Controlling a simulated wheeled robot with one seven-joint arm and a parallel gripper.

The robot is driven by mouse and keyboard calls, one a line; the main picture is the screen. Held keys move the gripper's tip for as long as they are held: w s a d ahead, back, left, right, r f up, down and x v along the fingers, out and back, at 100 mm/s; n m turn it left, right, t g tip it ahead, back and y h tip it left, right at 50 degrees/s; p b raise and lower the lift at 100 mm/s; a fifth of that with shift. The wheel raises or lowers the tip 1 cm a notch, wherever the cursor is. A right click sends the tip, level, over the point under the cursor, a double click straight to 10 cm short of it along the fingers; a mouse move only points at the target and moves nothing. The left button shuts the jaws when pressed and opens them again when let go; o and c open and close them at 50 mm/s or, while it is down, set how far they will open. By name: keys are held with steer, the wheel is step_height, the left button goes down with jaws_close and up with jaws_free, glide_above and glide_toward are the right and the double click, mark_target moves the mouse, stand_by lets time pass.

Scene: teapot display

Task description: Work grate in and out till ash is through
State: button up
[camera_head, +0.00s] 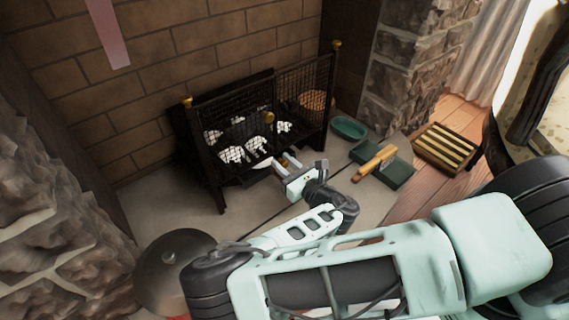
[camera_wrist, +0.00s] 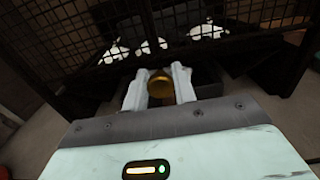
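A black metal fire basket (camera_head: 222,188) with mesh sides and brass ball finials stands in the brick fireplace. Several whitish lumps (camera_head: 256,144) lie inside it, and they show behind mesh in the wrist view (camera_wrist: 207,31). In the wrist view, a brass knob (camera_wrist: 160,86) sits at the low front of the basket, before a dark tray-like part (camera_wrist: 208,84). My gripper (camera_head: 284,163) is at the basket's lower front. Its two pale fingers (camera_wrist: 159,88) lie against both sides of the knob. The grate's position and any fallen ash are unclear.
A dark domed object (camera_head: 172,262) stands at lower left. Stone walls flank the hearth.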

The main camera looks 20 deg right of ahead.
steer(key=shift+p+v, duration=0.45)
steer(key=shift+v, duration=1.85)
jaws_close()
steer(key=o, duration=1)
jaws_free()
